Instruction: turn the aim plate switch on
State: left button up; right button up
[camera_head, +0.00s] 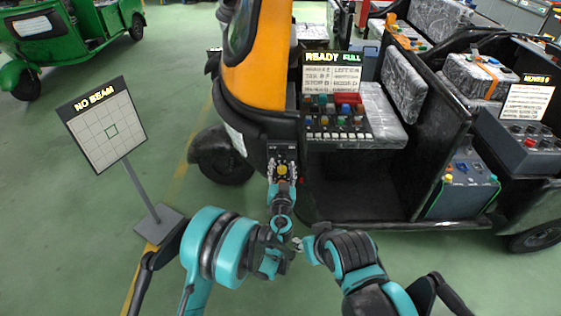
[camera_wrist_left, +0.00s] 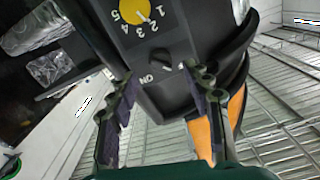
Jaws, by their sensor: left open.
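The aim plate (camera_head: 103,127) is a white gridded board on a stand at the left in the head view, with "NO BEAM" lit above it. A dark control panel (camera_head: 291,155) with a yellow dial (camera_head: 283,168) is on the rickshaw's front. My left gripper (camera_head: 283,180) is in front of this panel. In the left wrist view the yellow dial (camera_wrist_left: 134,11) is numbered, and a small black switch (camera_wrist_left: 161,65) is beside an "ON" label. The open left fingers (camera_wrist_left: 158,75) stand on either side of the switch. I cannot tell whether they touch it.
The black and yellow rickshaw (camera_head: 262,60) fills the middle. A button console (camera_head: 338,128) with a "READY" screen (camera_head: 332,73) is right of the panel. A green vehicle (camera_head: 60,35) stands far left. Green floor is clear around the aim plate stand (camera_head: 158,222).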

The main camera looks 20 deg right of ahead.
aim_at(282, 157)
pick_arm(q)
jog(key=b+x, duration=0.1)
jog(key=x, duration=0.3)
jog(key=shift+w, duration=0.15)
grip_shut()
